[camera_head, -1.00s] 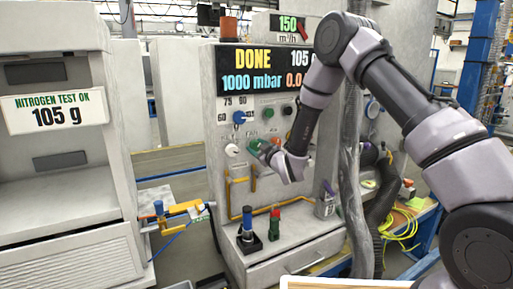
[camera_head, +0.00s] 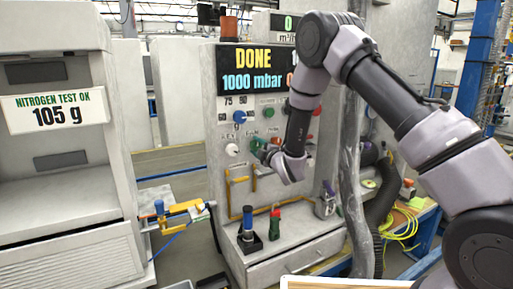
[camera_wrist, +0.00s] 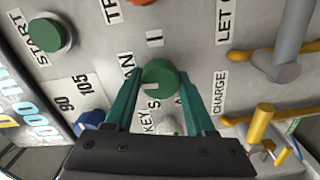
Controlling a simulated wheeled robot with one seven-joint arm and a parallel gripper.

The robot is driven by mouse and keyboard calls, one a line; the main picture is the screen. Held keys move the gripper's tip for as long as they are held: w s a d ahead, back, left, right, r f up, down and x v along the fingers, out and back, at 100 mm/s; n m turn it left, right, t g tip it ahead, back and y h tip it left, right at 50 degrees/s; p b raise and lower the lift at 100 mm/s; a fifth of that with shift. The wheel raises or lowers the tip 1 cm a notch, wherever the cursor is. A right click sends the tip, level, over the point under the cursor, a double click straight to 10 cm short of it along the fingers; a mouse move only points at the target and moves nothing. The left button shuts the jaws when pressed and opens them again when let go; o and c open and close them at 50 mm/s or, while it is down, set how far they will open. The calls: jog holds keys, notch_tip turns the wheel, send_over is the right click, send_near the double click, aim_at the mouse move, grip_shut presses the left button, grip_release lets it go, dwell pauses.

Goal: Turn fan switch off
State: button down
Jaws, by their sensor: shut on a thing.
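The fan switch is a round green knob (camera_wrist: 160,74) with a short white mark, on the grey panel beside a partly hidden label ending in "AN". In the wrist view the two teal fingers of my gripper (camera_wrist: 161,84) stand on either side of the knob and are shut on it. In the head view my gripper (camera_head: 265,151) is at the panel, and its wrist covers part of the controls. The flow display (camera_head: 289,22) above the panel reads 0.
Another green knob, labelled START (camera_wrist: 47,36), sits on the panel. A blue knob (camera_head: 239,117) and a white knob (camera_head: 232,150) are left of my gripper. Yellow pipes (camera_head: 232,196) run below. A grey hose (camera_head: 349,175) hangs to the right.

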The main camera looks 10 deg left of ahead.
jog(key=shift+f+n, duration=0.1)
jog(key=shift+n, duration=0.4)
jog(key=shift+c, duration=1.3)
grip_release()
jog(key=shift+s+d, duration=0.1)
jog(key=v, duration=1)
jog(key=shift+s+d, duration=0.2)
jog(key=shift+s, duration=0.05)
